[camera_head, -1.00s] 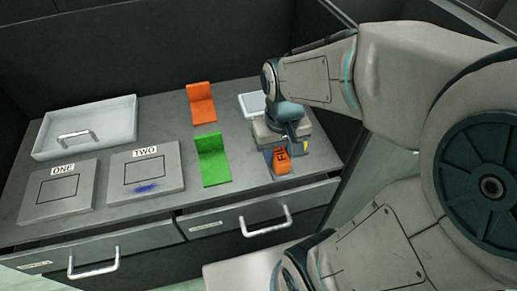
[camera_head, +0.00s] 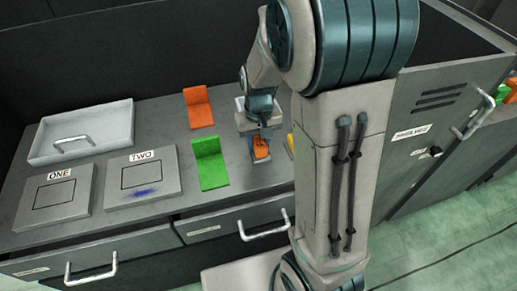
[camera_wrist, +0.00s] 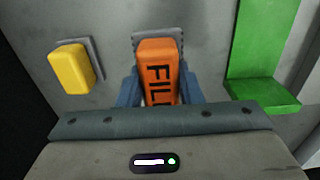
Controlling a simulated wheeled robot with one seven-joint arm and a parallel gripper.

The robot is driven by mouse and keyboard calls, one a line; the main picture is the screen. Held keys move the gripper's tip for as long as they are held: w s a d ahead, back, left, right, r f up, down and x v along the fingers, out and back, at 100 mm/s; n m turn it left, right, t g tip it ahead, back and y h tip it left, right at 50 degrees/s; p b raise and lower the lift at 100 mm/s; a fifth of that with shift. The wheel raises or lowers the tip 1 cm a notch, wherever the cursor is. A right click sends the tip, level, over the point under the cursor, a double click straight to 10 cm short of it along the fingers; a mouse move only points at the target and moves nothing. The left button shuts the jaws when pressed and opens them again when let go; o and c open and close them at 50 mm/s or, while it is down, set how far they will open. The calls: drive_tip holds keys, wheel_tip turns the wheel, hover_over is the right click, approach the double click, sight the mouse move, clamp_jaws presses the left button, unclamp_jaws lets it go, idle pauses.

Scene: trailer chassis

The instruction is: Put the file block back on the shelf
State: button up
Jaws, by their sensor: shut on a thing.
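The orange file block (camera_head: 261,148), with black lettering, is at the right part of the grey worktop. In the wrist view the block (camera_wrist: 160,72) stands between my blue fingertips, its lettering facing the camera. My gripper (camera_wrist: 160,90) is shut on it. In the head view my gripper (camera_head: 259,140) points down over the worktop. A grey edge shows just behind the block; I cannot tell whether the block touches the surface. A small shelf (camera_head: 482,115) on the cabinet's right side carries green and orange pieces.
A green bracket (camera_head: 211,166) and an orange bracket (camera_head: 198,107) stand left of my gripper. A yellow block (camera_wrist: 71,68) is on the other side. A white tray (camera_head: 84,148) and two labelled plates lie left. Drawer handles jut out in front.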

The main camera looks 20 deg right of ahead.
drive_tip(key=shift+f, duration=1.85)
drive_tip(key=shift+f, duration=0.1)
drive_tip(key=shift+f+b, duration=0.15)
drive_tip(key=shift+b, duration=0.15)
drive_tip(key=o, duration=0.9)
drive_tip(key=shift+o, duration=0.2)
drive_tip(key=shift+r, duration=0.2)
